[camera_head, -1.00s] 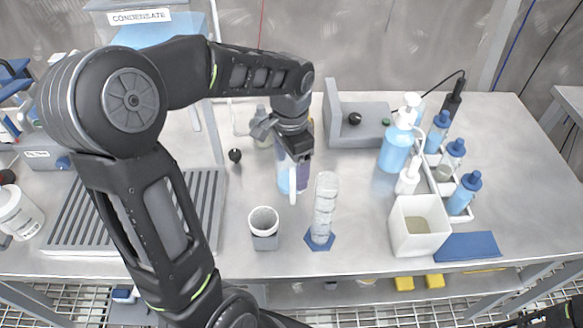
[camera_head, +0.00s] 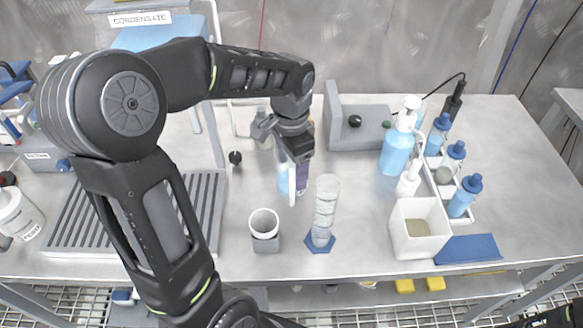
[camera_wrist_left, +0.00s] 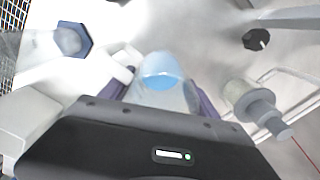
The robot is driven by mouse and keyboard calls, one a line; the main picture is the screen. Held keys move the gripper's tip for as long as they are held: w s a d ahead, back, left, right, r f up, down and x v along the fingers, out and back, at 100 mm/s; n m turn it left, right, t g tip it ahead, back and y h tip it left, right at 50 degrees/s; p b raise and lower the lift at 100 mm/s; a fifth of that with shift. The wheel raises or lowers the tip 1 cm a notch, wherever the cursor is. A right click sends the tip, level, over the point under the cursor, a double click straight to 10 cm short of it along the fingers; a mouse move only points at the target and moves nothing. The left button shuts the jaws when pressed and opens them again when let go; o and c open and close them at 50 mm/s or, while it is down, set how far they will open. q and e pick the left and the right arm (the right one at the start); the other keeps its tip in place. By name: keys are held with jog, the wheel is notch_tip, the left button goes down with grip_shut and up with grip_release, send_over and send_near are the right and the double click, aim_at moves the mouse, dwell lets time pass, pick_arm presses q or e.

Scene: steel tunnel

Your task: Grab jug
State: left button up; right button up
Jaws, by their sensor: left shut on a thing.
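The jug (camera_head: 284,181) is a clear vessel with pale blue liquid and a white handle. In the head view it is at the middle of the bench, partly hidden by my left gripper (camera_head: 298,165). In the left wrist view the jug (camera_wrist_left: 160,82) sits between the purple fingers of the left gripper (camera_wrist_left: 160,97), which is shut on it. The jug looks upright. I cannot tell whether its base touches the bench. My right gripper does not show.
A clear cylinder (camera_head: 325,210) on a blue hexagonal base and a white cup (camera_head: 264,222) stand in front of the jug. A grey device (camera_head: 358,136), pump bottles (camera_head: 396,150) and a white box (camera_head: 400,236) are to the right. A slotted grey rack (camera_head: 207,205) is left.

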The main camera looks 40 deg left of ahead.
pick_arm(q)
notch_tip(320, 180, up, 10)
jog(key=shift+f, duration=0.15)
